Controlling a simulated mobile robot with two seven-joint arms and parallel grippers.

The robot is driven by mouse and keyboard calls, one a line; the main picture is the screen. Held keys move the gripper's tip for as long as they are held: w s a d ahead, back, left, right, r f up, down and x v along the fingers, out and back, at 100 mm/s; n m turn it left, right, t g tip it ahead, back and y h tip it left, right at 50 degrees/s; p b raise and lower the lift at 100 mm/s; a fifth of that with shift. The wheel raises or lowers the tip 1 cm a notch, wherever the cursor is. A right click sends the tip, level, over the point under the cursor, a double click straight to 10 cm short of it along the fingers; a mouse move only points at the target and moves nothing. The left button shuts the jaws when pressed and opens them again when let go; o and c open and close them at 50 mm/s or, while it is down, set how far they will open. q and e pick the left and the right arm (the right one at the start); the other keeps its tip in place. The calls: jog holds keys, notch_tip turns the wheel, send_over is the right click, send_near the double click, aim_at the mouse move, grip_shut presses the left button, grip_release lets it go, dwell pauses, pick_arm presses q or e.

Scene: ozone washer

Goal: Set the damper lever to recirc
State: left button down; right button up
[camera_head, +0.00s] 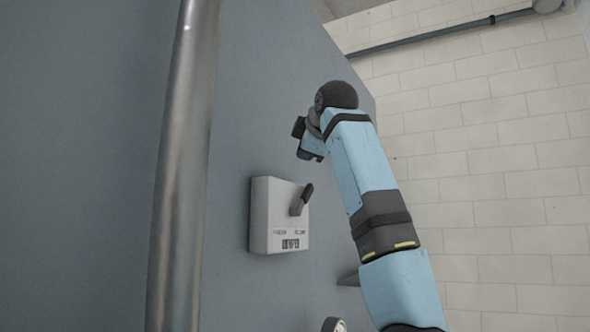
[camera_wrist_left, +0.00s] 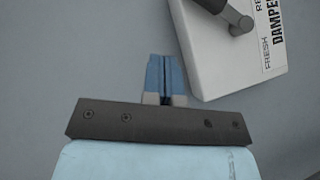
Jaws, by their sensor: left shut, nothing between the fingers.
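The damper box (camera_head: 261,215) is a white block on the grey panel, with small labels and the dark damper lever (camera_head: 301,198) on its face. The lever leans up and to the right in the head view. In the left wrist view the box (camera_wrist_left: 215,70) is at the upper right, with FRESH, the start of a second label and DAMPE legible; the lever (camera_wrist_left: 235,17) is cut by the top edge. My left gripper (camera_head: 310,150) is above the box, apart from the lever. Its blue fingers (camera_wrist_left: 165,62) are shut and empty, beside the box. My right gripper is not seen.
A thick vertical metal bar (camera_head: 185,170) stands left of the box. A small grey bracket (camera_head: 349,279) and a round gauge-like part (camera_head: 333,325) sit low on the panel. A white brick wall (camera_head: 490,160) with a pipe is at the right.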

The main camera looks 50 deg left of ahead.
pick_arm(q)
jog(key=d+r, duration=0.2)
jog(key=d, duration=0.3)
jog(key=shift+d+r+b, duration=0.25)
jog(key=shift+d+b, duration=0.05)
jog(key=shift+b, duration=0.15)
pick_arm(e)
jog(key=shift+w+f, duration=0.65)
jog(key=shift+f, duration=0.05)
